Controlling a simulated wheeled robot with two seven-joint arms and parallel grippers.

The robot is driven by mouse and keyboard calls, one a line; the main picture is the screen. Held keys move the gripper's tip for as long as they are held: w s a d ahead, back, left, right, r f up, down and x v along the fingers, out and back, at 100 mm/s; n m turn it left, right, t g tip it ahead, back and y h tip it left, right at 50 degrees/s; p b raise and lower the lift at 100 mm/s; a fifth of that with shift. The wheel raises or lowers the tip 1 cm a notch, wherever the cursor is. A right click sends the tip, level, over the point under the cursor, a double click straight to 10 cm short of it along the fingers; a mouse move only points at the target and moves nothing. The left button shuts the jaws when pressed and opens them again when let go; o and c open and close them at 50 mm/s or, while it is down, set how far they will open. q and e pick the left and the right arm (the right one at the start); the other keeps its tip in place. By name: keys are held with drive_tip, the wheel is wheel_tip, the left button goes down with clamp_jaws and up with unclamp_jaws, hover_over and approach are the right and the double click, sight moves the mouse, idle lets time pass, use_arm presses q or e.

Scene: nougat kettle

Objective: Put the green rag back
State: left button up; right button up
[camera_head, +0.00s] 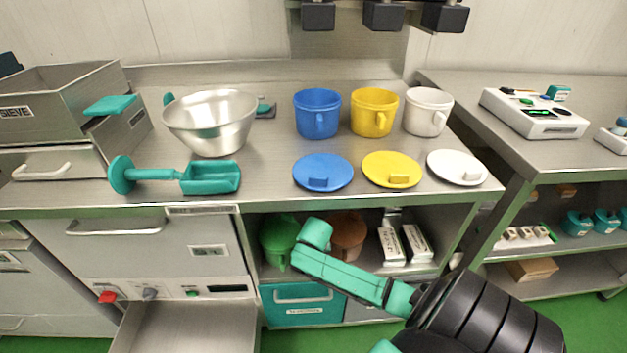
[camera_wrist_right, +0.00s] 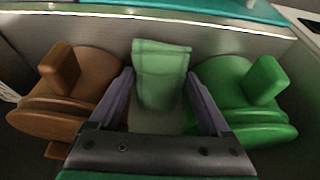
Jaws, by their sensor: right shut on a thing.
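The green rag (camera_wrist_right: 162,72) is pale green and folded, and shows in the right wrist view between the two fingers of my right gripper (camera_wrist_right: 160,88). The gripper is shut on it, and part of the rag spreads below between the fingers. In the head view my right arm reaches from the lower right to the open shelf under the counter. The fingers and the rag are hidden there behind the wrist. My left gripper is not in view.
A green lidded pot (camera_wrist_right: 245,100) and a brown lidded pot (camera_wrist_right: 70,98) flank the gripper closely. On the shelf are white boxes (camera_head: 404,243). Below is a teal drawer (camera_head: 300,312). Above, the counter holds a metal bowl (camera_head: 210,122), cups and lids.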

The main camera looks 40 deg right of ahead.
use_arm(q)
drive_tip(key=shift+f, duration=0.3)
use_arm(e)
drive_tip(key=shift+f, duration=0.8)
drive_tip(key=shift+f, duration=0.15)
drive_tip(key=o, duration=1)
